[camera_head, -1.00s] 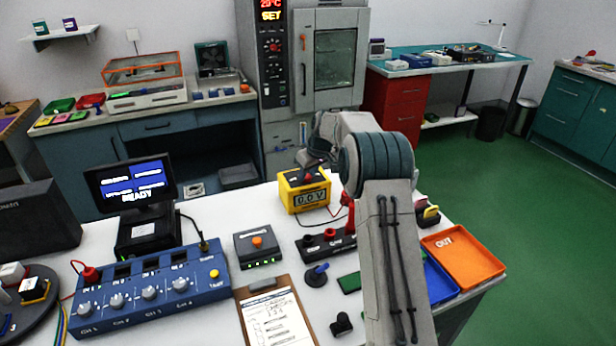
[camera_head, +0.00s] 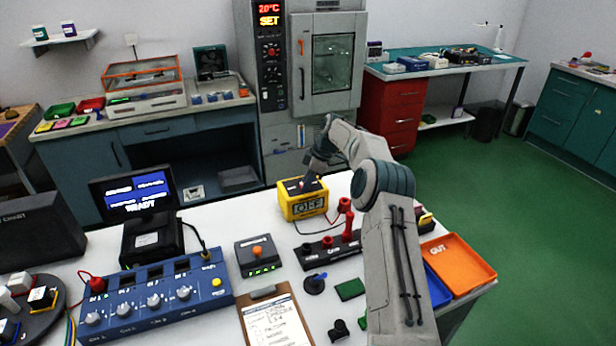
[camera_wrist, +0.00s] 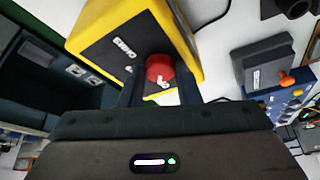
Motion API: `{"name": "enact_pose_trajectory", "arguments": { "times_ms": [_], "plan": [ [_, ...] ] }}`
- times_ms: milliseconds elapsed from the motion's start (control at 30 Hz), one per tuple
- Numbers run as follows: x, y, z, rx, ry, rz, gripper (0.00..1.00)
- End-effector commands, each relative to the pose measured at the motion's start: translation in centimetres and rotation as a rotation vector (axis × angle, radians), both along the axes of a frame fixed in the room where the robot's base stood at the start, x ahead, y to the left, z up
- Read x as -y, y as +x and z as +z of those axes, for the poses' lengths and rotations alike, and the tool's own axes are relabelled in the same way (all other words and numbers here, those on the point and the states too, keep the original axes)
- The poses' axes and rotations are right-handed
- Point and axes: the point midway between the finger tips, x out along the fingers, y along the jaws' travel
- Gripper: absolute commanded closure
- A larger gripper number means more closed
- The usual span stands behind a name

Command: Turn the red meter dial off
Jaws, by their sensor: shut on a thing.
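The yellow meter (camera_head: 302,204) stands at the back of the white bench, and its display reads OFF. It also fills the top of the wrist view (camera_wrist: 110,28). Its red dial (camera_wrist: 160,70) sits on the meter's dark top face, with a white mark on it. My gripper (camera_wrist: 161,82) is at the dial, one finger on each side, shut on it. In the head view my gripper (camera_head: 306,184) is over the meter's top, and the dial is mostly hidden there.
A grey box with an orange knob (camera_head: 258,256) and a blue channel panel (camera_head: 152,296) lie left. An orange OUT tray (camera_head: 458,262) is right.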

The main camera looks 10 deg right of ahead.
Motion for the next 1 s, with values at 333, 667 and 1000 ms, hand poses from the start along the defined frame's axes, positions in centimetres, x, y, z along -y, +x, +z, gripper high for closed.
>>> {"name": "enact_pose_trajectory", "arguments": {
  "times_ms": [333, 667, 1000],
  "plan": [
    [0.10, 0.08, -0.07, 0.000, -0.003, 0.072, 0.93],
    [0.09, 0.07, -0.13, 0.000, -0.003, 0.075, 0.93],
    [-0.04, 0.06, -0.08, 0.000, -0.002, 0.076, 0.48]
  ]
}}
